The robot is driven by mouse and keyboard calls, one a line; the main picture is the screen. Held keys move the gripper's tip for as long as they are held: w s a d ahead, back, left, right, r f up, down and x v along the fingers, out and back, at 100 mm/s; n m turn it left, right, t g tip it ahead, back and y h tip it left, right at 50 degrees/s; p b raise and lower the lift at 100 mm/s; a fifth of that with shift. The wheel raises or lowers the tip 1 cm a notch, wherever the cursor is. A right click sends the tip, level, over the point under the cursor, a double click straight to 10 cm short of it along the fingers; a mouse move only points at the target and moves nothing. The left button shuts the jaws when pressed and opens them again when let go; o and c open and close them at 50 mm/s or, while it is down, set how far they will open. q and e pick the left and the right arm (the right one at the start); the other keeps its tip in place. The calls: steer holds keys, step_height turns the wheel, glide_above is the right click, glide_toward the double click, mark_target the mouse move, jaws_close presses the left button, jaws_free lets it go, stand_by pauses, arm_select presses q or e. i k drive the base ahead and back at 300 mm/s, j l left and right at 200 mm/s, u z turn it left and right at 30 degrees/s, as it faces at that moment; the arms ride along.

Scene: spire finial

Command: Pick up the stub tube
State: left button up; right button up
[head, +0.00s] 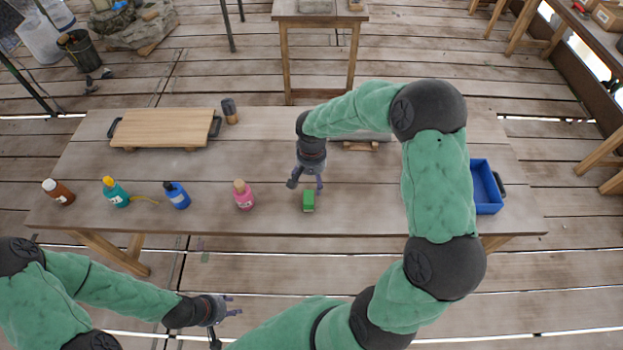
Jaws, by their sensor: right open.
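No thing in view is clearly marked as the stub tube. A small green piece (308,201) lies near the front edge of the table, and a dark upright cylinder (230,111) stands at the back; I cannot tell whether either is the tube. My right gripper (306,186) points down, open and empty, just behind and above the green piece. Whether it touches the piece is unclear. My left gripper (229,325) is open and empty, low in front of the table.
The wooden table (270,150) holds a brown bottle (59,192), a teal bottle (116,193), a blue bottle (177,195), a pink bottle (243,197), a wooden board (165,128) and a blue bin (486,188). My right arm partly hides a grey item (366,136) at the back.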

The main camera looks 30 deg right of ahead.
mark_target(358, 135)
steer(key=z, duration=1.5)
